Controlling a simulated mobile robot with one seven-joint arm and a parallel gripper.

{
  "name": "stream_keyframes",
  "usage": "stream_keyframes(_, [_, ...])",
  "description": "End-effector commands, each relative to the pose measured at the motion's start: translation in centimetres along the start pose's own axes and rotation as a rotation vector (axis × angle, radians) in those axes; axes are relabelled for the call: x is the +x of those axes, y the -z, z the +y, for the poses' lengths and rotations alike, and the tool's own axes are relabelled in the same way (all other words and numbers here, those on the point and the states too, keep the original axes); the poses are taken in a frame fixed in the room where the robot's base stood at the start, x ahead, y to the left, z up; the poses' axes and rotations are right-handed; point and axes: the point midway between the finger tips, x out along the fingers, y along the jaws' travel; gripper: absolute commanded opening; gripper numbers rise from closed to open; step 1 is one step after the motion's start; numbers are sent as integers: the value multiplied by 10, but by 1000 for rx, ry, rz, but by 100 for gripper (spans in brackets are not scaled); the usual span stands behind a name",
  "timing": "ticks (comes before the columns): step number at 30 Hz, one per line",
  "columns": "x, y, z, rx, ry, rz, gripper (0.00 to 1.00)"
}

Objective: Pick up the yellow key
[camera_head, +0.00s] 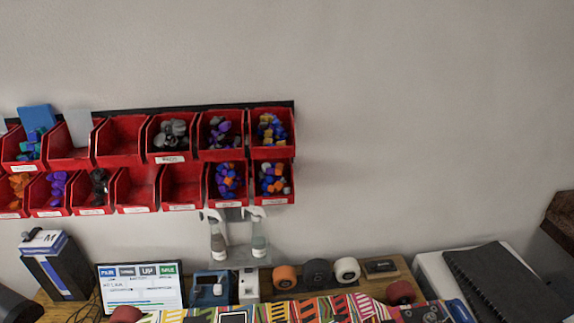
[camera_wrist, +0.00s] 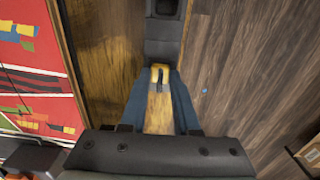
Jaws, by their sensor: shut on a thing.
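My gripper (camera_wrist: 160,84) shows in the wrist view, its two blue-grey fingers closed toward each other. A small yellow piece, the yellow key (camera_wrist: 160,70), sits between the fingertips, and the gripper is shut on it. The fingers hide part of the key, so its full shape cannot be told. Neither the gripper nor the key can be made out in the head view.
The wrist view shows a red patterned surface (camera_wrist: 32,65) at left, a wooden edge and brown wood planks (camera_wrist: 235,70) at right. In the head view, red bins (camera_head: 122,141) hang on the wall above a wooden bench with a colourful skateboard deck (camera_head: 310,310).

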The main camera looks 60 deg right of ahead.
Motion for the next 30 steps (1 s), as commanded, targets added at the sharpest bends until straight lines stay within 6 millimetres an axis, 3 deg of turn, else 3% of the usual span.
stream_keyframes(17, [-4, 0, 0, 0, 0, 0, 0])
stream_keyframes(23, [-23, 0, 1, 0, -4, 0, 0])
stream_keyframes(30, [-60, 0, 1, 0, -5, 1, 0])
